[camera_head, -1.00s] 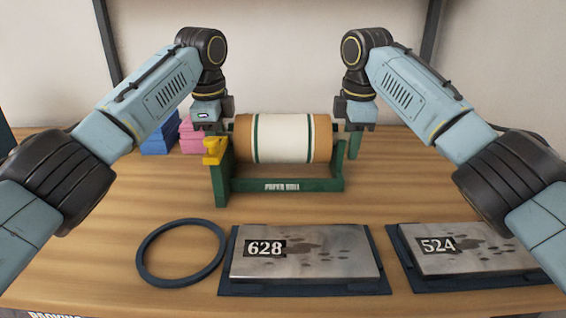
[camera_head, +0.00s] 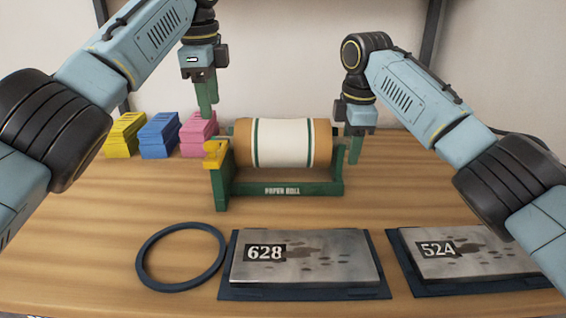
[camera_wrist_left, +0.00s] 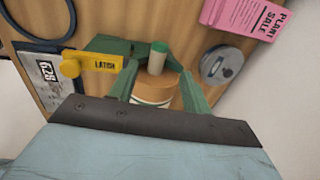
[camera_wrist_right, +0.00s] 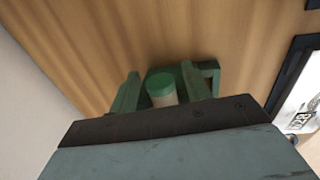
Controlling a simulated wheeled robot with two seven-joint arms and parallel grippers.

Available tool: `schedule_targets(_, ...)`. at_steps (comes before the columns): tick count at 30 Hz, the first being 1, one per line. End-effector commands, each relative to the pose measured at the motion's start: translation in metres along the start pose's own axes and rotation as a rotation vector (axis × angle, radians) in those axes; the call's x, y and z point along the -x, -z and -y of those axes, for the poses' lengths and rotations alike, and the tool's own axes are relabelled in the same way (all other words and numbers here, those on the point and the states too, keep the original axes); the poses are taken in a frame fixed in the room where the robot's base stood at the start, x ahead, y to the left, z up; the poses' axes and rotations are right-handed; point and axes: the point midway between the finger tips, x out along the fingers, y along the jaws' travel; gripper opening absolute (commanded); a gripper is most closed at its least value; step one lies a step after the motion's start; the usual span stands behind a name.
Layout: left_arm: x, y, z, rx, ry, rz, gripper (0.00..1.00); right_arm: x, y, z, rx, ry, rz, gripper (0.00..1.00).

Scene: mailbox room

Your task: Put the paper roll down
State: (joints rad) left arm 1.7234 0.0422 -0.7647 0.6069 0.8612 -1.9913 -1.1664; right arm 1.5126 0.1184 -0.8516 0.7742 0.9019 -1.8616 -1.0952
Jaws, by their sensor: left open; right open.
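The paper roll (camera_head: 285,143), white with green bands and brown ends, lies level in the green stand (camera_head: 290,188) in the head view. A yellow latch (camera_head: 214,153) is on the stand's left post; it also shows in the left wrist view (camera_wrist_left: 92,63). My left gripper (camera_head: 207,108) is open and empty, raised above the roll's left end. Its wrist view shows the roll's green-capped core end (camera_wrist_left: 159,50) beyond the fingers. My right gripper (camera_head: 354,158) is open at the roll's right end. Its fingers stand either side of the other green-capped core end (camera_wrist_right: 160,85).
Yellow (camera_head: 124,136), blue (camera_head: 159,136) and pink (camera_head: 198,133) paper stacks stand left of the roll. In front are a dark ring (camera_head: 145,266) and metal plates marked 628 (camera_head: 310,257) and 524 (camera_head: 480,253). Bare wood lies right of the stand.

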Motion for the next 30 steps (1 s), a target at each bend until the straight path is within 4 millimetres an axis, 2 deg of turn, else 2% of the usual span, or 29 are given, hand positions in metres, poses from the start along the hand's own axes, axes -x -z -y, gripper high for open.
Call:
schedule_targets(3,0.011,0.000,0.000,0.002,-0.001,0.000,0.48,0.000,0.000,0.000,0.000,0.000,0.000,0.48)
schedule_targets(8,0.015,0.000,0.000,0.000,-0.001,0.000,0.48,0.009,0.000,0.000,0.000,-0.002,-0.001,0.48)
schedule_targets(21,0.015,0.000,0.000,0.001,-0.001,0.000,0.48,0.097,0.000,0.000,0.000,-0.001,-0.001,0.48)
schedule_targets(25,0.015,0.000,0.000,0.001,-0.001,0.000,0.48,0.113,0.000,0.000,0.000,-0.001,-0.001,0.48)
schedule_targets(30,0.015,0.000,0.000,0.001,-0.001,0.000,0.48,0.120,0.000,0.000,-0.001,0.000,0.000,0.48)
